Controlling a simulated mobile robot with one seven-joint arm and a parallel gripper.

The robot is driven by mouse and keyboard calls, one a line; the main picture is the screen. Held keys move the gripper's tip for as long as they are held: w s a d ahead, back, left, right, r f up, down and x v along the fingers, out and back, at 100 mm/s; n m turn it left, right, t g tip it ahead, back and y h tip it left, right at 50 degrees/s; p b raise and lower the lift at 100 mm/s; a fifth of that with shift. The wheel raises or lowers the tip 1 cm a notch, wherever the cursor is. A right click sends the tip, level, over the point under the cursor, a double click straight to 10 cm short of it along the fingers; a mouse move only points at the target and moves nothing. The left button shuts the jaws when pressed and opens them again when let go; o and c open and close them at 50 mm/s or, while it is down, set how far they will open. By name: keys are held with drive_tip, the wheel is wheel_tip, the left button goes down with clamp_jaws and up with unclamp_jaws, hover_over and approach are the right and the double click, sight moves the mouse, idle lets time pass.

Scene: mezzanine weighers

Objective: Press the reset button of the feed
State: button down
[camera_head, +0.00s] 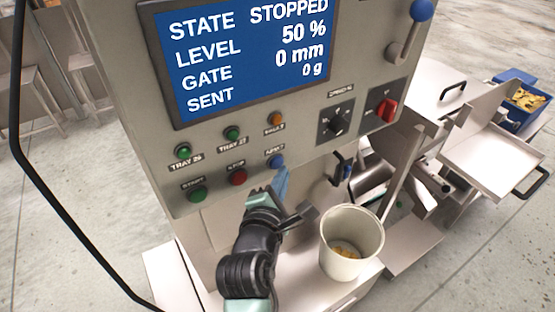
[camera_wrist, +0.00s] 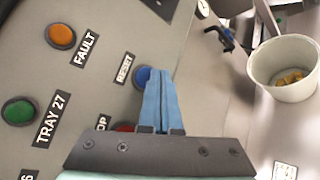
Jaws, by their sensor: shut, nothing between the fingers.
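The blue reset button (camera_head: 277,161) is at the right end of the lower button row on the grey control panel (camera_head: 300,115). In the wrist view the blue button (camera_wrist: 142,76) sits beside a label reading RESET, and the fingertips cover its right edge. My gripper (camera_head: 284,170) is shut and empty, its blue fingers together and pointing at the panel just beside the button; it also shows in the wrist view (camera_wrist: 156,70). I cannot tell whether the fingertips touch the button. The screen (camera_head: 245,55) reads STOPPED, level 50 %, gate 0 mm, sent 0 g.
The red stop button (camera_head: 238,177) and green start button (camera_head: 197,194) are left of the reset button; the orange fault button (camera_head: 275,118) is above. A white bucket (camera_head: 364,229) with some yellowish pieces stands right of my gripper. A black knob (camera_head: 336,124) and red switch (camera_head: 386,109) sit further right.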

drive_tip(key=shift+s+d, duration=0.15)
drive_tip(key=shift+s+d+p, duration=0.75)
drive_tip(key=shift+s+p, duration=0.05)
drive_tip(key=shift+s, duration=0.2)
drive_tip(key=shift+s+d+p, duration=0.7)
drive_tip(key=shift+s+p, duration=0.05)
drive_tip(key=shift+s, duration=0.25)
drive_tip(key=shift+r, duration=0.1)
